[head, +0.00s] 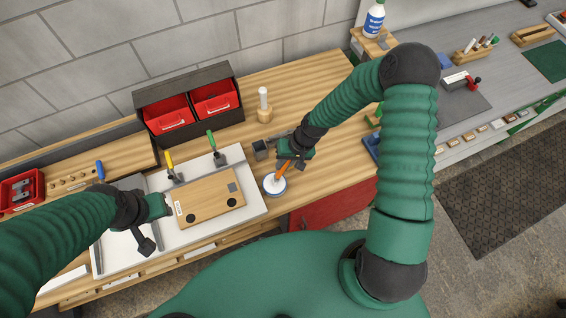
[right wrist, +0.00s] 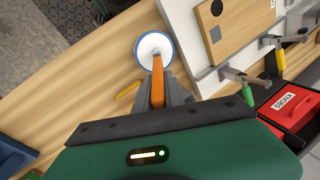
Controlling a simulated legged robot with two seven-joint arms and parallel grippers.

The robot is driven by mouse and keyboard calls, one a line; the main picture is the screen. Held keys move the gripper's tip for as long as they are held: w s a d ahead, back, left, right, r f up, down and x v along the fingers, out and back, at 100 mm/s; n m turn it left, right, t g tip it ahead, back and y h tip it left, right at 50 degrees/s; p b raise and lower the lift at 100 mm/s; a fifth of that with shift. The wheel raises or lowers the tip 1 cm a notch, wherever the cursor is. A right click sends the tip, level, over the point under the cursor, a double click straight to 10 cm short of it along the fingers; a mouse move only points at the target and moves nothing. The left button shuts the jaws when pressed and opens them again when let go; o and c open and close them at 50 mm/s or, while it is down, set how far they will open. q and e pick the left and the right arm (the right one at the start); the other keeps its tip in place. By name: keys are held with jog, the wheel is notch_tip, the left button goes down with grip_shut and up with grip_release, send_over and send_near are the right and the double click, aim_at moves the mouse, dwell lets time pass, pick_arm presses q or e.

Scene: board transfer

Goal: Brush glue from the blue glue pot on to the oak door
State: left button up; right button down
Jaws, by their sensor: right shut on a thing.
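The oak door (head: 208,203) lies flat on a white board (head: 252,206), with two dark round spots and a grey square on its face. The blue-rimmed glue pot (head: 274,185) with white contents stands on the bench right of the board; it also shows in the right wrist view (right wrist: 144,50). My right gripper (head: 289,160) is shut on an orange-handled brush (right wrist: 158,85). The brush's lower end is over or in the pot's mouth; I cannot tell if it touches glue. My left gripper (head: 162,206) is at the door's left edge, its fingers unclear.
A yellow-handled clamp (head: 170,168) and a green-handled clamp (head: 215,150) stand at the board's back edge. A dark rack with red bins (head: 172,114) stands behind. Bench right of the rack is mostly clear.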

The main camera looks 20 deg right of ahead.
jog(key=shift+d, duration=0.1)
jog(key=shift+s, duration=0.1)
jog(key=shift+r, duration=0.15)
jog(key=shift+a+r+p, duration=0.2)
jog(key=shift+r+p, duration=0.2)
jog(key=shift+p, duration=0.05)
notch_tip(320, 180, up, 6)
jog(key=p, duration=0.5)
jog(key=shift+d, duration=0.1)
jog(key=shift+f, duration=0.1)
